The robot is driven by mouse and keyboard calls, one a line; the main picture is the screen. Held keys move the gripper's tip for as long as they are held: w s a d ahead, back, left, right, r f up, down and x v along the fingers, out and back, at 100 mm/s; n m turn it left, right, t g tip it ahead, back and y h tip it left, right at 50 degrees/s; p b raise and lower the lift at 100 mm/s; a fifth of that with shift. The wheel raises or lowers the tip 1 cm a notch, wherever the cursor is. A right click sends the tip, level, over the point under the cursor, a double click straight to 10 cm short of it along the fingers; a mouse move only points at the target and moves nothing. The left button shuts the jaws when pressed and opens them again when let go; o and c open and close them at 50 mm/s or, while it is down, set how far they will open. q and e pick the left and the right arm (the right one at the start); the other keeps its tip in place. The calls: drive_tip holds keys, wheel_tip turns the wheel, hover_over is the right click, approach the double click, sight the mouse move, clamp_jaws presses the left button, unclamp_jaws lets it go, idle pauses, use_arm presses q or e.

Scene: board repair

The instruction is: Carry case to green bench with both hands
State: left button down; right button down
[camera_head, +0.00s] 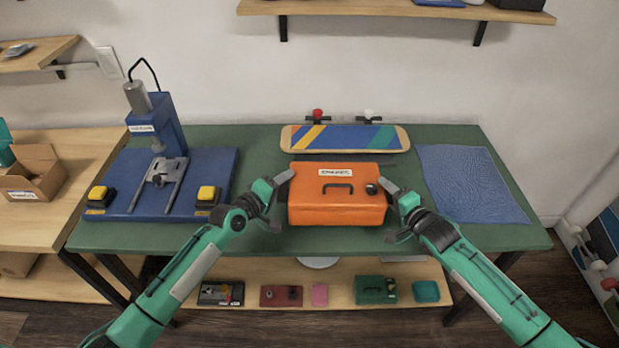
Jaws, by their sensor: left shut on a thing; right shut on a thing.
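An orange case (336,208) with a black handle and a white label on its lid is at the middle of the green bench (330,243), near the front edge. I cannot tell whether it rests on the bench top or is held just above it. My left gripper (282,182) is shut on the case at its left side. My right gripper (389,188) is shut on the case at its right side. The inner fingertips are partly hidden against the case.
A skateboard deck (345,137) lies behind the case. A blue press (155,130) with yellow buttons stands on the left of the bench. A blue mat (470,183) lies on the right. Small boxes (376,289) sit on the shelf below.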

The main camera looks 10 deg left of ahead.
use_arm(q)
drive_tip(key=shift+s+d+f+b, duration=0.15)
drive_tip(key=shift+d+f+b, duration=0.2)
drive_tip(key=shift+d, duration=0.15)
use_arm(e)
drive_tip(key=shift+s+a+f, duration=0.15)
drive_tip(key=shift+a+f, duration=0.15)
drive_tip(key=shift+a, duration=0.2)
use_arm(q)
drive_tip(key=c, duration=1.2)
unclamp_jaws()
drive_tip(key=shift+f, duration=0.25)
use_arm(e)
drive_tip(key=c, duration=1.1)
unclamp_jaws()
drive_tip(key=shift+f, duration=0.25)
drive_tip(key=shift+c, duration=0.2)
use_arm(q)
drive_tip(key=o, duration=0.5)
drive_tip(key=shift+s+r, duration=0.2)
use_arm(e)
drive_tip(key=o, duration=0.4)
drive_tip(key=shift+s+r, duration=0.15)
drive_tip(key=shift+r, duration=0.05)
drive_tip(key=shift+o, duration=0.2)
use_arm(q)
drive_tip(key=shift+f, duration=0.1)
use_arm(e)
drive_tip(key=shift+f, duration=0.1)
